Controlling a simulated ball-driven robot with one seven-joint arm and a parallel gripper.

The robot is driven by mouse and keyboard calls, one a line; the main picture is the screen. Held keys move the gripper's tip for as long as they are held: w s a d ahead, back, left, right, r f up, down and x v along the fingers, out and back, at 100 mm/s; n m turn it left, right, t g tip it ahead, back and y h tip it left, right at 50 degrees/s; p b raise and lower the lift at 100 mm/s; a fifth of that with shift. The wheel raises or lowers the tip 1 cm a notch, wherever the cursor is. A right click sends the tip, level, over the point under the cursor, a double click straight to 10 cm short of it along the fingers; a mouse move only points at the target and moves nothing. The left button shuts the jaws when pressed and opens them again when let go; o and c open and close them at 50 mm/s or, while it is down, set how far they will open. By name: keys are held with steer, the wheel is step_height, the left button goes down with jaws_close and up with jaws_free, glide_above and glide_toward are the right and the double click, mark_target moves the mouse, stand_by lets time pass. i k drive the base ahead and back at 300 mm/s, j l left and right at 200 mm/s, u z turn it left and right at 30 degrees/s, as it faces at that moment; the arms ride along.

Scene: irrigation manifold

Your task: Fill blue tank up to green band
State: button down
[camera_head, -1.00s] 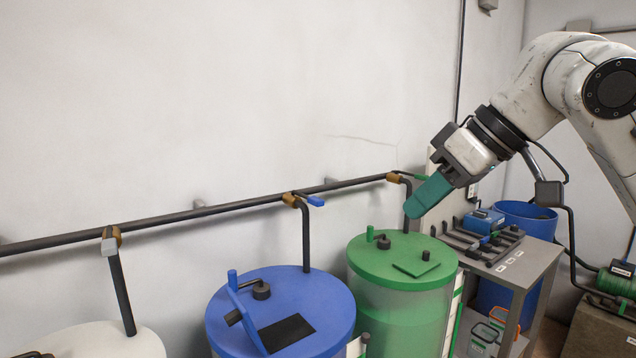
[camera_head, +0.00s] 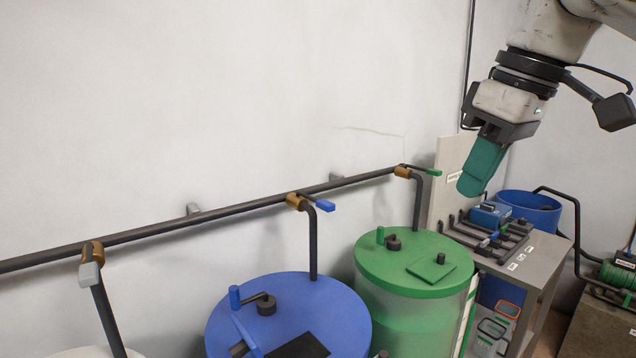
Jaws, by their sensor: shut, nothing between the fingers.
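The blue tank (camera_head: 290,300) stands at the lower middle, with its blue lid partly cut off by the bottom edge. A raised blue flap (camera_head: 246,335) stands up beside a dark rectangular opening (camera_head: 300,346) in the lid. The tank's level and any green band on it are out of view. A valve with a blue handle (camera_head: 325,205) sits on the pipe above this tank. My gripper (camera_head: 472,188) has teal fingers that are shut and empty. It points down in the air, right of the green tank and above the grey bench.
The green tank (camera_head: 400,262) stands right of the blue one, under a green valve handle (camera_head: 433,172). A white-handled valve (camera_head: 90,274) is at left. The grey bench (camera_head: 540,262) holds a blue box (camera_head: 490,213) and a dark rack. A blue barrel (camera_head: 530,208) stands behind.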

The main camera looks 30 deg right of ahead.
mark_target(327, 205)
steer(key=i, duration=1.15)
